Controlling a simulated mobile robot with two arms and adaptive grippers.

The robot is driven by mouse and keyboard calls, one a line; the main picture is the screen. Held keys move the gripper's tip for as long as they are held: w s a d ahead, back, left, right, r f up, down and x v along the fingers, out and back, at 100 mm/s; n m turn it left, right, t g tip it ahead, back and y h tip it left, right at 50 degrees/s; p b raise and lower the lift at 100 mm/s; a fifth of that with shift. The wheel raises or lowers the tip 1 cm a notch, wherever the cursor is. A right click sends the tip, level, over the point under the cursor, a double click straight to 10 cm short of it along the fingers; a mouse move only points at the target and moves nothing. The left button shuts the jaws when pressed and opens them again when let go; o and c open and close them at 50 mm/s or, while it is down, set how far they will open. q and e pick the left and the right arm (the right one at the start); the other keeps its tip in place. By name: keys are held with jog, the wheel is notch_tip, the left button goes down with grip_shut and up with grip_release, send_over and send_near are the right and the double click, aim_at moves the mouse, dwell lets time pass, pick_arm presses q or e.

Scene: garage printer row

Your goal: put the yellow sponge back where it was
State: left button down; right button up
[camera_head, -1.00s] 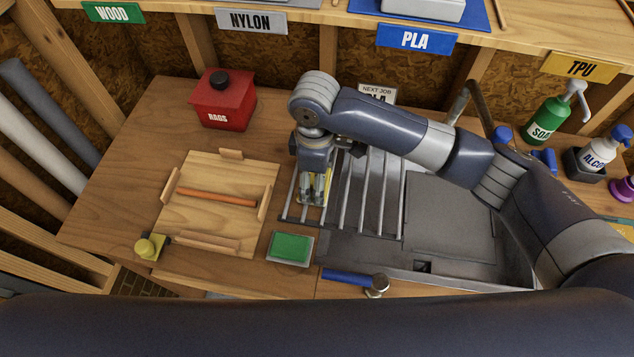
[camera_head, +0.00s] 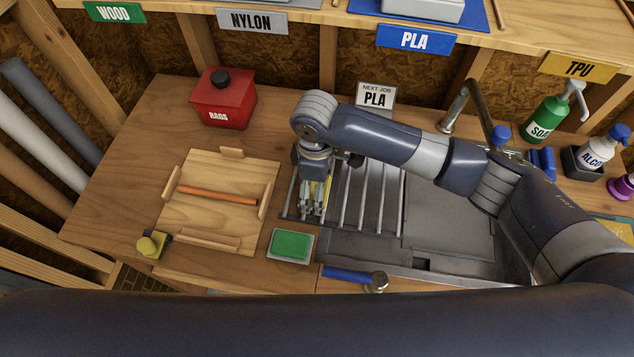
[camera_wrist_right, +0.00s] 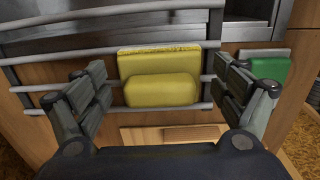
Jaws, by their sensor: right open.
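The yellow sponge (camera_wrist_right: 160,75) is in the right wrist view, against the thin metal bars of the drying rack (camera_wrist_right: 45,109). It shows as a thicker rounded front part and a flatter, paler-edged part behind. My right gripper (camera_wrist_right: 160,95) is open, with one finger on each side of the sponge and a visible gap at both sides. In the head view my right gripper (camera_head: 312,208) points down over the left end of the rack (camera_head: 367,200). Only a yellow sliver of the sponge (camera_head: 328,188) shows beside its fingers. My left gripper is not in view.
A green pad on a small tray (camera_head: 291,246) lies close to the rack's front left. A wooden board with raised blocks (camera_head: 215,225) is to the left. A blue-handled hammer (camera_head: 348,276) lies in front, a grey sink (camera_head: 450,215) to the right, a red rags box (camera_head: 222,100) behind.

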jog(key=shift+r, duration=0.15)
jog(key=shift+r, duration=0.35)
notch_tip(320, 180, up, 10)
jog(key=b, duration=0.2)
jog(key=shift+s+a+r+b, duration=0.15)
jog(key=shift+r+b, duration=0.1)
jog(key=shift+b, duration=0.15)
jog(key=shift+r, duration=0.45)
